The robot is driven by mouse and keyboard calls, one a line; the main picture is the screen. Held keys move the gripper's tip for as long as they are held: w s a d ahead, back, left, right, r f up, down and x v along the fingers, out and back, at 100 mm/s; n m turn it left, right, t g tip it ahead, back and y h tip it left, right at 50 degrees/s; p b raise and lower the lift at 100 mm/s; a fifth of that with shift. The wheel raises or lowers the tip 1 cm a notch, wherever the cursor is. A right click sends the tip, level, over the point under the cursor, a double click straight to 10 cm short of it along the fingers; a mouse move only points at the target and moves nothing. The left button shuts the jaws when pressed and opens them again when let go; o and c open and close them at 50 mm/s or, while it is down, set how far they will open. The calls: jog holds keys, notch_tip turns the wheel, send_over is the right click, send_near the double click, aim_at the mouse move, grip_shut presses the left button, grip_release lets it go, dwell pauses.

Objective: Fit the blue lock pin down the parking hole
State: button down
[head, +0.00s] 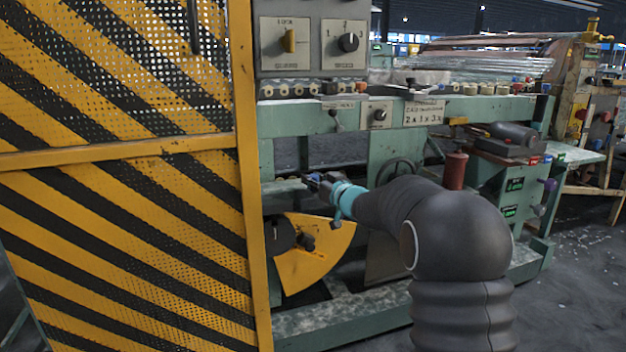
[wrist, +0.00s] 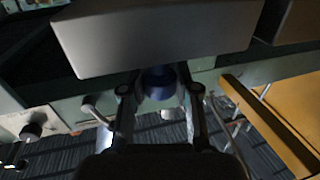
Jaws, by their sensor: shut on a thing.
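My gripper (head: 318,181) is at the end of my arm, in front of the green machine frame and just above the yellow quadrant plate (head: 318,255). In the wrist view my gripper (wrist: 158,92) has its two fingers on either side of the blue lock pin (wrist: 158,82), shut on it. The pin's upper part lies close to a grey block (wrist: 155,38), which covers what is behind it. In the head view the pin is too small to make out clearly. I cannot pick out the parking hole in either view.
A yellow-and-black striped guard door (head: 120,200) stands close on the left. A control panel (head: 313,42) with knobs is above. A green rail (head: 300,118) crosses over my gripper. A dark red cylinder (head: 455,171) stands to the right. Open floor (head: 575,270) lies far right.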

jog(key=shift+f, duration=0.4)
jog(key=c, duration=0.8)
grip_release()
jog(key=shift+s+d, duration=0.1)
jog(key=v, duration=1.1)
jog(key=shift+s+d, duration=0.2)
jog(key=shift+s, duration=0.2)
